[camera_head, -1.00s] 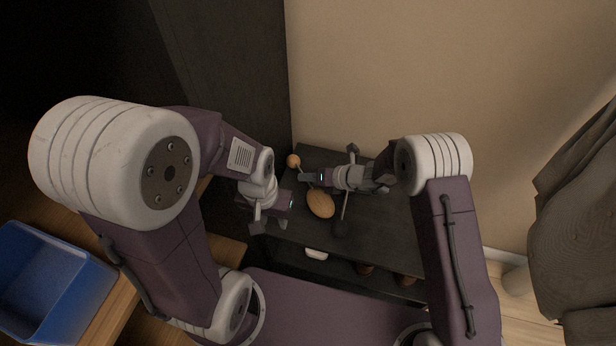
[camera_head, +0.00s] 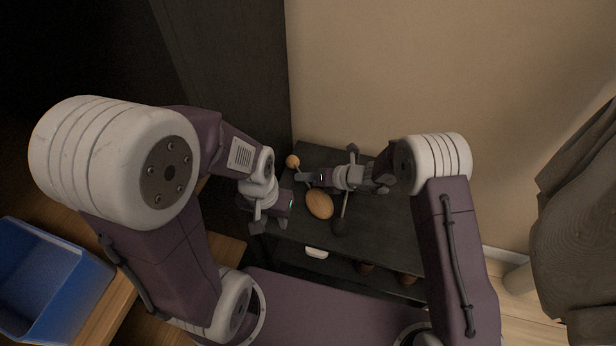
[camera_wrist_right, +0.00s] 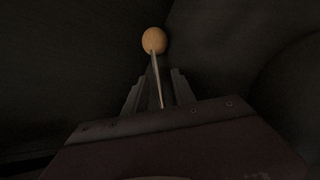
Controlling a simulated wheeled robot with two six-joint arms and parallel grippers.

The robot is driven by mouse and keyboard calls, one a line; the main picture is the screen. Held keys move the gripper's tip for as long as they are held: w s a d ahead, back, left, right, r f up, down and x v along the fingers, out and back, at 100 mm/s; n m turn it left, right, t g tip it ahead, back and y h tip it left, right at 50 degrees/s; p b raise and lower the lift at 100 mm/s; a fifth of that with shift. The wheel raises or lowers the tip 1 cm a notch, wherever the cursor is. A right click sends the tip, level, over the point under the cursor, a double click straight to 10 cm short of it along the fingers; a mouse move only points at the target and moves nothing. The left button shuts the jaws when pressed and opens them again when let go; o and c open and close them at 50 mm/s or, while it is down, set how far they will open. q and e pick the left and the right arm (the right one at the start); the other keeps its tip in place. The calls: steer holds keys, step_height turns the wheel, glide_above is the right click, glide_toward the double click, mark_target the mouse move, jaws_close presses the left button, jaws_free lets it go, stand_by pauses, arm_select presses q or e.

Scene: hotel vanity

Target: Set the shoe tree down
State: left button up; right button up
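The shoe tree has a tan wooden oval front (camera_head: 319,205) and a small wooden ball (camera_head: 292,161), and rests on the dark top of the low cabinet. The ball and a thin rod also show in the right wrist view (camera_wrist_right: 154,41). My right gripper (camera_head: 303,178) is low over the cabinet top, between ball and oval. In the wrist view its fingers (camera_wrist_right: 158,92) stand apart on both sides of the rod, with gaps. My left gripper (camera_head: 272,223) hangs by the cabinet's left front edge, apart from the shoe tree; its finger opening is unclear.
The dark cabinet top (camera_head: 385,225) is clear on its right. A tall dark panel (camera_head: 235,75) borders the left, a beige wall (camera_head: 430,80) the back. A blue bin (camera_head: 45,280) stands lower left.

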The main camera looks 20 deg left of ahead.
steer(key=p+v, duration=0.3)
steer(key=v, duration=0.5)
steer(key=shift+d+r, duration=0.3)
steer(key=shift+s+d, duration=0.15)
steer(key=shift+d, duration=0.1)
